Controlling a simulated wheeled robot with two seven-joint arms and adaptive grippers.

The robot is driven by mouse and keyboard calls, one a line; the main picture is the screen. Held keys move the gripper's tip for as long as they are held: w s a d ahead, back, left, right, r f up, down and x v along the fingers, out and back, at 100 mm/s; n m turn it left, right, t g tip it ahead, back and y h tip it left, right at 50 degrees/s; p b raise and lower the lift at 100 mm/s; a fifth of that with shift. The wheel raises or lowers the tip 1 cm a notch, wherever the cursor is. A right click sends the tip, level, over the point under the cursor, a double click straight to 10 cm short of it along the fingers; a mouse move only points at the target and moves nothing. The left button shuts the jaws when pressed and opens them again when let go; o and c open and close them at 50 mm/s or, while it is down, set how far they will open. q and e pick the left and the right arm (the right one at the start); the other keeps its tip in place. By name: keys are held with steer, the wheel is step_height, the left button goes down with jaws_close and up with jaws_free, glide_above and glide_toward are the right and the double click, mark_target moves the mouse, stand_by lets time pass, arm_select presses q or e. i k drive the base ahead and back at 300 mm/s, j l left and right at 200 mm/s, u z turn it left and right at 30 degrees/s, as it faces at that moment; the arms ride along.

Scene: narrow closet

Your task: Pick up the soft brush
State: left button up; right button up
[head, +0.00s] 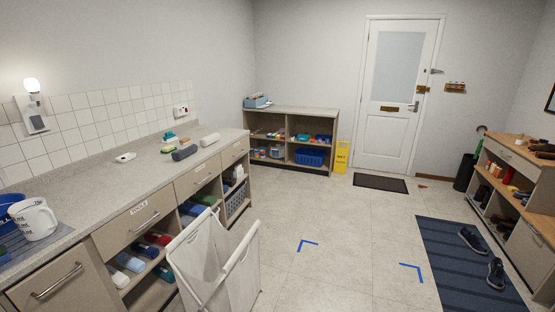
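I cannot tell for certain which thing is the soft brush; the small things are too small to make out. On the long counter (100,183) at the left lie a dark grey block-like thing (184,154), a light grey one (210,139), a brown one (185,140), a green and yellow sponge-like piece (167,150), a teal thing (169,136) and a flat white thing (125,157). Dark brush-like things (543,149) lie on the wooden bench (512,150) at the far right. Neither of my grippers is in view.
A white laundry hamper (213,262) stands against the counter's front. A low shelf (290,110), yellow sign (341,157) and door (397,95) are at the back. Shoes (472,240) lie on a blue mat (445,255). The middle floor is clear.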

mark_target(186, 140)
steer(key=i+z, duration=0.35)
steer(key=i, duration=0.45)
steer(key=i+l, duration=0.1)
steer(key=i, duration=1.15)
steer(key=i+u, duration=0.1)
steer(key=i, duration=1.1)
steer(key=i+l+u, duration=0.1)
steer(key=i+u, duration=0.2)
steer(key=i+l+u, duration=0.3)
steer(key=i, duration=0.2)
steer(key=i+l+u, duration=0.25)
steer(key=u, duration=0.15)
steer(key=i+l+u, duration=0.7)
steer(key=l+u, duration=0.15)
steer(key=i+l+u, duration=0.15)
steer(key=l+u, duration=0.3)
steer(key=l, duration=0.2)
